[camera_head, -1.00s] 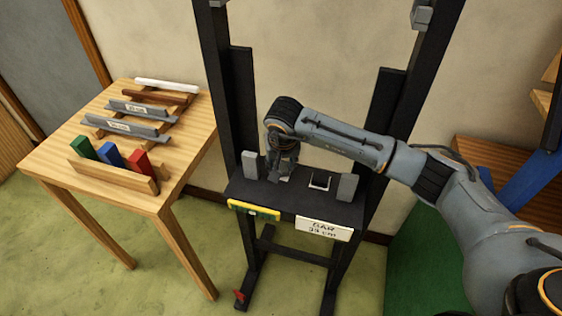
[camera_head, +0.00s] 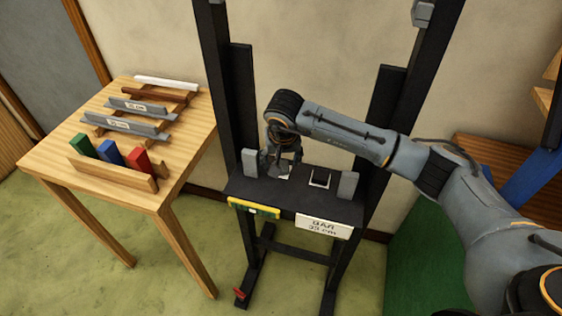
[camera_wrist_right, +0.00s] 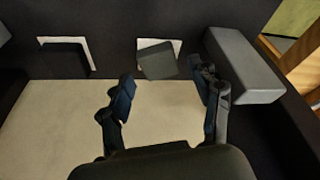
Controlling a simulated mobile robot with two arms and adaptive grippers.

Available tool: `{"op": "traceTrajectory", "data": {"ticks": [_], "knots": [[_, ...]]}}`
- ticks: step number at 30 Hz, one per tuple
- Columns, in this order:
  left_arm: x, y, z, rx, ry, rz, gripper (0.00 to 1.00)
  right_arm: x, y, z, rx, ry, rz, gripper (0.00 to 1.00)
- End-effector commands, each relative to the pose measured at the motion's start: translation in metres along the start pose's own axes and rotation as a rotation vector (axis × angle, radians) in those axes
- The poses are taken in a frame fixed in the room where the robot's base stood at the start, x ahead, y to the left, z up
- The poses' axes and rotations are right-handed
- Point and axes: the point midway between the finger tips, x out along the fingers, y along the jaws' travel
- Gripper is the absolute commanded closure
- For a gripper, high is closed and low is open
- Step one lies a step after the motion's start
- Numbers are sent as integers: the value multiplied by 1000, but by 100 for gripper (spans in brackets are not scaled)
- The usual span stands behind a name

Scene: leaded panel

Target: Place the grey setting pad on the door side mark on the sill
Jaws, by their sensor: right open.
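The grey setting pad (camera_wrist_right: 157,61) lies on the black sill (camera_head: 262,188) over the left, door side white mark (camera_wrist_right: 144,43). In the wrist view the pad is slightly turned, and white shows along its far edge. My right gripper (camera_head: 281,166) is just above the pad in the head view. Its fingers (camera_wrist_right: 163,78) are open, one to each side of the pad and apart from it. In the head view the fingers partly hide the pad. The other white mark (camera_head: 319,180) on the sill is bare. My left gripper is not in view.
Grey blocks stand at the sill's left (camera_head: 250,162) and right (camera_head: 348,187) ends, close to the gripper on the left. Black uprights flank the sill. A wooden table (camera_head: 105,185) at left holds colored blocks and grey bars. A yellow-green level (camera_head: 252,208) sits at the sill's front.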

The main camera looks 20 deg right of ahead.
Motion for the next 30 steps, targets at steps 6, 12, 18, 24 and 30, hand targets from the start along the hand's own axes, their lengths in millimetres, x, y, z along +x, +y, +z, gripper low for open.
{"op": "traceTrajectory", "data": {"ticks": [6, 12, 18, 24, 30], "knots": [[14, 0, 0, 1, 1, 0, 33, -47, 0, -1, -2, 7, -2, 37], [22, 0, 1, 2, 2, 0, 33, -85, 0, 0, -1, 5, 0, 37], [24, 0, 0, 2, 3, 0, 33, -104, 0, 0, -1, 1, 0, 37], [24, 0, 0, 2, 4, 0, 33, -107, 0, 1, 0, 0, 0, 37], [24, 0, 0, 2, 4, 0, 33, -106, 0, 0, 0, 0, 0, 37]]}}
